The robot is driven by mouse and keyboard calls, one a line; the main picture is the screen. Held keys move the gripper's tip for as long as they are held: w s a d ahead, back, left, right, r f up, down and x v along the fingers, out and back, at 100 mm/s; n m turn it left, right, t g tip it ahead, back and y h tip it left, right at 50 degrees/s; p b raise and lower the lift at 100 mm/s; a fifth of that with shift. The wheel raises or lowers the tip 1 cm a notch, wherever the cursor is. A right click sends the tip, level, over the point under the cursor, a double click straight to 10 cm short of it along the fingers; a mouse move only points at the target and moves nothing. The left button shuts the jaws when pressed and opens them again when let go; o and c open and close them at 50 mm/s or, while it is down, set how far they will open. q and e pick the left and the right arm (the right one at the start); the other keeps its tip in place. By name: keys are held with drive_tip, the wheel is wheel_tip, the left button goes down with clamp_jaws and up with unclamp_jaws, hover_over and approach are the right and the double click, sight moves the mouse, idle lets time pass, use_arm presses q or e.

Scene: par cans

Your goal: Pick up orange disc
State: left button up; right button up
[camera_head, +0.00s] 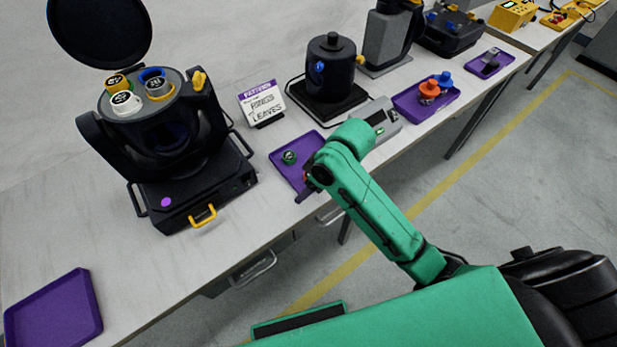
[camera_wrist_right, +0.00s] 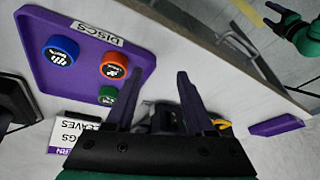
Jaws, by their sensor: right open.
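In the right wrist view, the orange disc (camera_wrist_right: 114,65) lies in a purple tray (camera_wrist_right: 62,18) labelled DISCS. A blue disc (camera_wrist_right: 62,50) and a green disc (camera_wrist_right: 107,95) lie beside it. My right gripper (camera_wrist_right: 160,74) is open and empty, with its fingers right of the orange disc and apart from it. In the head view, my green right arm reaches over the purple tray (camera_head: 279,163). There the green disc (camera_head: 290,157) shows, while the arm hides much of the tray. A green arm part with a dark end (camera_wrist_right: 276,20) shows in the wrist view, probably my left arm.
A sign (camera_head: 263,103) and a black machine with an open lid (camera_head: 170,180) stand left of the tray. A grey device (camera_head: 384,119) is to its right. Another purple tray (camera_head: 410,103) holds orange and blue knobs. An empty purple tray (camera_head: 55,312) lies at front left.

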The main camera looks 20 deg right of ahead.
drive_tip(key=w+d+r+n+g+h, duration=0.1)
drive_tip(key=w+r+n+h, duration=0.15)
drive_tip(key=r, duration=0.35)
drive_tip(key=w+d+r+n+g+h, duration=0.1)
drive_tip(key=w+d+r+n, duration=0.1)
drive_tip(key=w+r+n, duration=0.25)
drive_tip(key=shift+m, duration=0.3)
drive_tip(key=f, duration=0.4)
drive_tip(key=f+p, duration=0.1)
drive_tip(key=f, duration=0.8)
drive_tip(key=shift+s+a+f, duration=0.15)
drive_tip(key=shift+s+f, duration=0.05)
drive_tip(key=shift+s, duration=0.2)
clamp_jaws()
